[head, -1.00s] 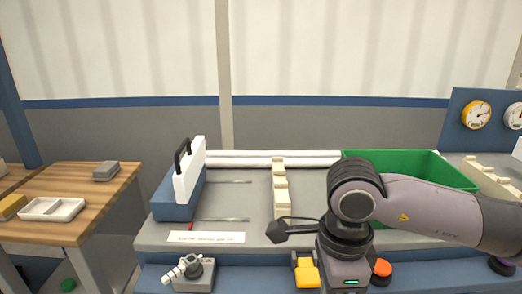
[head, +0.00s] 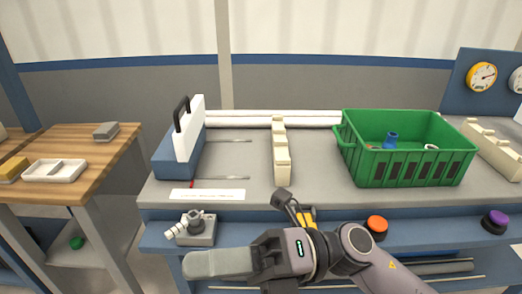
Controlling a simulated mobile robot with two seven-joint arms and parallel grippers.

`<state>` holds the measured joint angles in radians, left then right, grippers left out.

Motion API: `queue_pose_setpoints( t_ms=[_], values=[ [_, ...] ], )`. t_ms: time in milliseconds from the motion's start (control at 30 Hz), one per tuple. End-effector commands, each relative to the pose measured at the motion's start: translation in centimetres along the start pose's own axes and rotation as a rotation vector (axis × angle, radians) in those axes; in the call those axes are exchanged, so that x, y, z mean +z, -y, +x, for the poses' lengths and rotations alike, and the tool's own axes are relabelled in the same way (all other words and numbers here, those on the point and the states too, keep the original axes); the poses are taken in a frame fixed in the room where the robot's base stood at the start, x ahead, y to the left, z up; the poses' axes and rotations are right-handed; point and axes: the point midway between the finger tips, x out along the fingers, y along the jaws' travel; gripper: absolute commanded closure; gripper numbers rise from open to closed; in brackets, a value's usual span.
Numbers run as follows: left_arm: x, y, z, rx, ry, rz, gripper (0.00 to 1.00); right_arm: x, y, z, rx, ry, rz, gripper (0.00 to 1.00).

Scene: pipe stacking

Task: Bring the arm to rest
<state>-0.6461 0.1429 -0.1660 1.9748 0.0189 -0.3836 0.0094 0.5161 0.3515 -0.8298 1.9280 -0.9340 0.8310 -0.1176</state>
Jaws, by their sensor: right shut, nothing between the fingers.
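My right arm comes in from the bottom right and reaches across the front of the grey workbench (head: 228,172). My right gripper (head: 192,264) points left, low in front of the bench's blue front edge. Its fingers look closed together, with nothing held in them. A small black link with a boxy tip sticks up from the wrist. My left gripper is not in the head view.
A green crate (head: 412,170) holding a blue piece (head: 391,139) stands at the bench's right. A wooden table (head: 100,155) stands left.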

Motion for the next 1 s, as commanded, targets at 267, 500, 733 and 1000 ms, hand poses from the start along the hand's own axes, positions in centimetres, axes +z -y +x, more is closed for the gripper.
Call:
queue_pose_setpoints(
  t_ms=[267, 500, 733, 1000],
  values=[
    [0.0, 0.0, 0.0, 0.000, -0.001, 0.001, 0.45, 5.5, 2.6, -7.2, 0.235, 0.642, 0.450, 1.00],
    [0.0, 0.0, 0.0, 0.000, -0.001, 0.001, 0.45, 4.1, 10.1, -17.7, 0.349, 1.190, 0.872, 1.00],
    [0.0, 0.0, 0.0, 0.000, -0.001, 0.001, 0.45, -5.1, 18.0, -27.0, 0.397, 1.683, 1.281, 1.00],
    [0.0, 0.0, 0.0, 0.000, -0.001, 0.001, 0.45, -19.2, 22.6, -32.4, 0.400, 2.120, 1.665, 1.00]
  ],
)
